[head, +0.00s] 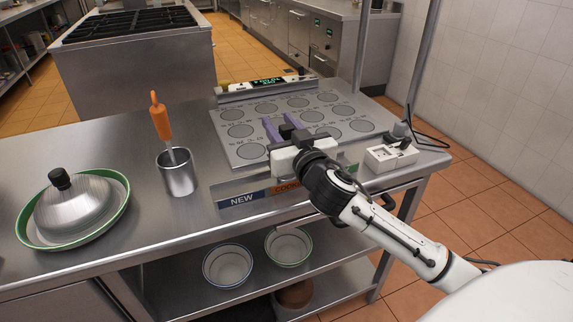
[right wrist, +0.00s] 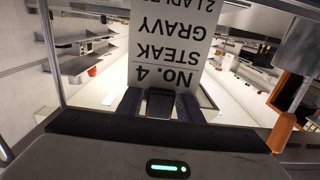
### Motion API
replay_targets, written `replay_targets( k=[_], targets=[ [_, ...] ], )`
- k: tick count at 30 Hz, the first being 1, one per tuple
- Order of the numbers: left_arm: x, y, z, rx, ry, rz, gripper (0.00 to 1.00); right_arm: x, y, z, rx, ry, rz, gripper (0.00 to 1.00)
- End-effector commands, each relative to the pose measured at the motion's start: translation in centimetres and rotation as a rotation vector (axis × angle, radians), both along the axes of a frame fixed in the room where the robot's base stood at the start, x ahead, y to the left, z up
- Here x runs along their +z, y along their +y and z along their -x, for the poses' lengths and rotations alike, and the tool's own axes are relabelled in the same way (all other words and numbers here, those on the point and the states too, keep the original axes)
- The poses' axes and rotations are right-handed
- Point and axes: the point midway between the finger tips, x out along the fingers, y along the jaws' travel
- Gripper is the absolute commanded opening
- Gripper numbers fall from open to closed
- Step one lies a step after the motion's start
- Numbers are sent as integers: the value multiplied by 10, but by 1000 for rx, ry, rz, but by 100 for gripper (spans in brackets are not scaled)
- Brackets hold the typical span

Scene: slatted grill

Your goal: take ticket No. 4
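Ticket No. 4 (right wrist: 172,45) is a white card in the right wrist view. Its black print shows upside down there and reads NO. 4, STEAK, GRAVY, with a partly cut-off line about ladles. My right gripper (head: 281,127) is over the front part of the grey board in the head view, its purple fingers apart. In the right wrist view the fingers (right wrist: 160,104) stand either side of a dark block, with the NO. 4 end of the card just beyond them. Contact with the card cannot be told. I cannot make out the ticket in the head view. My left gripper is out of view.
The grey board (head: 240,115) with several round discs lies on the steel counter. A blue NEW label (head: 242,199) is on the front rail. A steel cup (head: 177,178) holds an orange-handled tool (head: 160,118). A domed lid (head: 72,205) and white device (head: 390,157) flank the work area.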

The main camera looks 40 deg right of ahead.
Motion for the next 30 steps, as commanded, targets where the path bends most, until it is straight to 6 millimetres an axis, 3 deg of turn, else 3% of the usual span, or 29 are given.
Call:
replay_targets(
  k=[1, 5, 6, 17, 30],
  targets=[
    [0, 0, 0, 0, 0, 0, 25, 0, 0, 0, 0, 0, 0, 23],
    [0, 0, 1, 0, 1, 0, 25, 0, 0, 0, 0, 0, 0, 1],
    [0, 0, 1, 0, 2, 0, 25, 0, 0, 0, 0, 0, 0, 0],
    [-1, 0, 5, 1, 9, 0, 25, 5, 0, 0, -1, -3, 0, 0],
    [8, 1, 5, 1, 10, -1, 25, 85, 0, 0, 0, -7, 0, 0]
  ],
)
